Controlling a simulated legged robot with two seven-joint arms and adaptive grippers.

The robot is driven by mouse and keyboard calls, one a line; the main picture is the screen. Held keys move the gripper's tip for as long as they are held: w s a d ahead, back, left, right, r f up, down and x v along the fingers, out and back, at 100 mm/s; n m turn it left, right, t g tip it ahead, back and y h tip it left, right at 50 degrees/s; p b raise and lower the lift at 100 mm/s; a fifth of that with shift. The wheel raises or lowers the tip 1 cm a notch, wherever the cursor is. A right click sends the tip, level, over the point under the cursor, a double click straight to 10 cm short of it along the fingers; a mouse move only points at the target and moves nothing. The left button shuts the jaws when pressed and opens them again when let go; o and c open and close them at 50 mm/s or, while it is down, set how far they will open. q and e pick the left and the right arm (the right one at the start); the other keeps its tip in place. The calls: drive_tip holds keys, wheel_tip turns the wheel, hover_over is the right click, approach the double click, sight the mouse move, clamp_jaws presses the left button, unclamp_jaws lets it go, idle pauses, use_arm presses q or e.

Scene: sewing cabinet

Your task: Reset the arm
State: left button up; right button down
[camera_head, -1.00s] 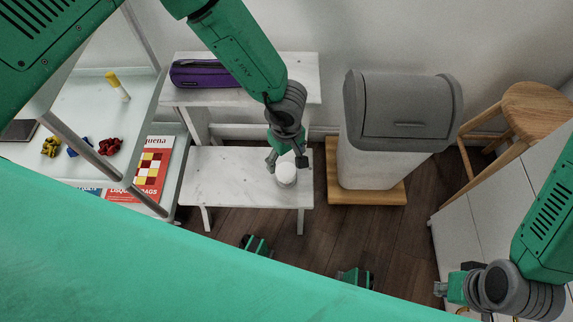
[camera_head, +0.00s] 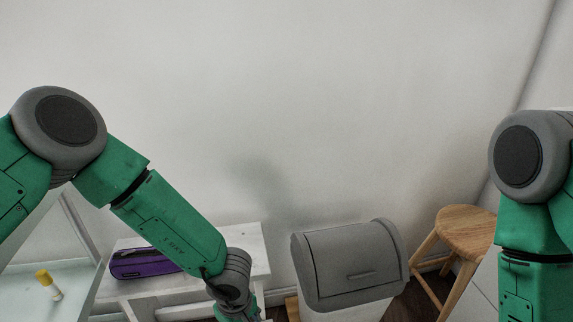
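My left arm comes in from the left and reaches down over the white bench. Its wrist shows at the bottom edge, and the fingers of my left gripper are cut off below the picture. My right arm hangs down at the right edge, and its gripper is below the picture too. The round white object on the bench's lower step is out of view now.
A purple case (camera_head: 145,262) lies on the white bench's upper step (camera_head: 243,244). A grey-lidded bin (camera_head: 350,262) stands right of it, and a wooden stool (camera_head: 468,228) stands farther right. The wall above is bare.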

use_arm(q)
drive_tip(key=s+a+f+m+t+y, duration=0.25)
drive_tip(key=s+a+m, duration=0.45)
drive_tip(key=s+a, duration=0.35)
drive_tip(key=s+a+r+m+g+h, duration=0.25)
drive_tip(key=s+a+m, duration=0.2)
drive_tip(key=s, duration=0.65)
wheel_tip(320, 180, up, 17)
drive_tip(key=p, duration=1.7)
drive_tip(key=shift+t, duration=0.3)
